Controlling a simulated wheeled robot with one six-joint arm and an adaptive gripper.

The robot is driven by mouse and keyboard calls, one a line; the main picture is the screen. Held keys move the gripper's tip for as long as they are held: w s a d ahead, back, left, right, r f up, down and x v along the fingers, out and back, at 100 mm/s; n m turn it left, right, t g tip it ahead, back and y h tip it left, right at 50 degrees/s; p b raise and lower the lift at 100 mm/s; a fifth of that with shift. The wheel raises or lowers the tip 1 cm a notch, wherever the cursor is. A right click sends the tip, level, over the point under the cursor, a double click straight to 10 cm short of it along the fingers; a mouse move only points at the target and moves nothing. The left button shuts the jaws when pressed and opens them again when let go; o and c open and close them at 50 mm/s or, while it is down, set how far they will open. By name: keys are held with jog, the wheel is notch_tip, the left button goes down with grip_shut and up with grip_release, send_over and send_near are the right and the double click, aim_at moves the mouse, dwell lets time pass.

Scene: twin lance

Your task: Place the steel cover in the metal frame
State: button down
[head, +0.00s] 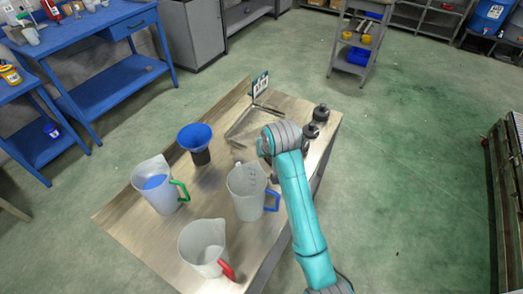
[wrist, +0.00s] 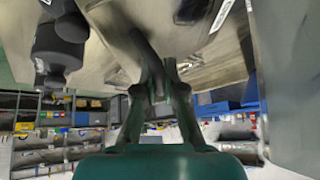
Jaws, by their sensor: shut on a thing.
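My gripper (wrist: 155,85) is shut on a narrow grey bar-like thing (wrist: 146,48) in the wrist view. I cannot tell whether this is the steel cover; its full shape is hidden. In the head view my arm's wrist hides most of the gripper, over the table's right part. A thin V-shaped metal stand (head: 240,126), which may be the metal frame, lies on the table just beyond and left of my wrist. No separate steel cover can be made out.
The wooden-topped table (head: 125,213) holds a blue funnel (head: 195,137) on a dark base, a green-handled jug (head: 157,187), a blue-handled jug (head: 245,190) close to my wrist and a red-handled jug (head: 202,245). Two dark knobbed pieces (head: 320,113) stand right of my wrist.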

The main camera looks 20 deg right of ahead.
jog(key=shift+f, duration=0.65)
jog(key=c, duration=1.3)
grip_release()
jog(key=shift+o, duration=0.2)
